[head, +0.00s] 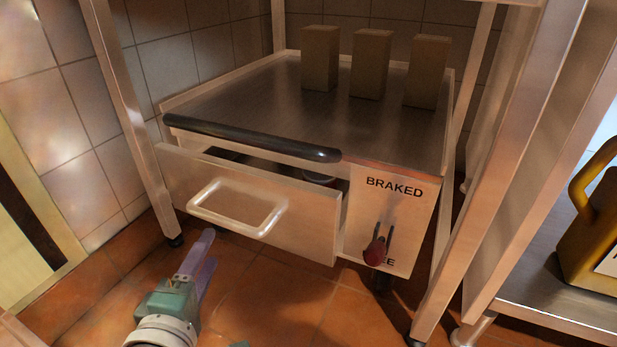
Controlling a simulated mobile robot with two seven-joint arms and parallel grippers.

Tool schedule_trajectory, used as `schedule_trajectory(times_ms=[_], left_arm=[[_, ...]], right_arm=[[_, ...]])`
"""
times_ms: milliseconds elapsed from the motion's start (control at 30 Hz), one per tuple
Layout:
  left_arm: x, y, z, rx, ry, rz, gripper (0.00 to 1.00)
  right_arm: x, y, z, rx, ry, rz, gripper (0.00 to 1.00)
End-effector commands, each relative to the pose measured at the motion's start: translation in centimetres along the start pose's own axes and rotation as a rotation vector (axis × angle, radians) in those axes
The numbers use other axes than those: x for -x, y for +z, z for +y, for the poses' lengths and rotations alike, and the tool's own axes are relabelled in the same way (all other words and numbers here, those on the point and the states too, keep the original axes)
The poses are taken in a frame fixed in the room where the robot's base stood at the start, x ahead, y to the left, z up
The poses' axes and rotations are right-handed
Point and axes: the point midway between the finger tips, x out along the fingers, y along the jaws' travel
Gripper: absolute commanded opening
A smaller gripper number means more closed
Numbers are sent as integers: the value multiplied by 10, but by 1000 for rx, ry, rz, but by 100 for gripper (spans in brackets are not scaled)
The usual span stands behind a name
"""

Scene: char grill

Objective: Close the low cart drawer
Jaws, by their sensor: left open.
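The low cart (240,104) stands under a metal frame in the middle of the head view. Its drawer (300,235) is at the front left and stands partly open, with a dark gap behind the top of its front panel. A pale bar handle (237,222) sticks out from the drawer front. My left gripper (205,262) is open and empty, below and left of the handle and apart from it in the picture. My right gripper is not clearly in view.
A black push bar (250,138) runs above the drawer. A red-knobbed brake lever (375,250) sits to its right under the word BRAKED. Three boxes (371,64) stand on the cart top. Frame legs (135,130) flank the cart. A yellow jug (595,230) is at right.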

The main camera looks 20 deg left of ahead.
Motion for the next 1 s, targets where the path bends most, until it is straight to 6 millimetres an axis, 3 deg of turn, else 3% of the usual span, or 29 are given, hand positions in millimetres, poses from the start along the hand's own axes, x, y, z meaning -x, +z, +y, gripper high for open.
schedule_trajectory(times_ms=[300, 433, 833, 1000], left_arm=[[-62, 0, -4, 5, 2, 2, 52], [-80, 0, -2, 6, 1, 2, 52], [-90, -1, 1, 6, -3, 2, 52], [-90, -1, 1, 6, -2, 2, 35]], right_arm=[[-37, 10, -3, -4, -4, 5, 100], [-47, 13, -3, -5, -4, 6, 100], [-50, 14, -4, -6, -5, 6, 100], [-50, 14, -4, -6, -4, 6, 100]])
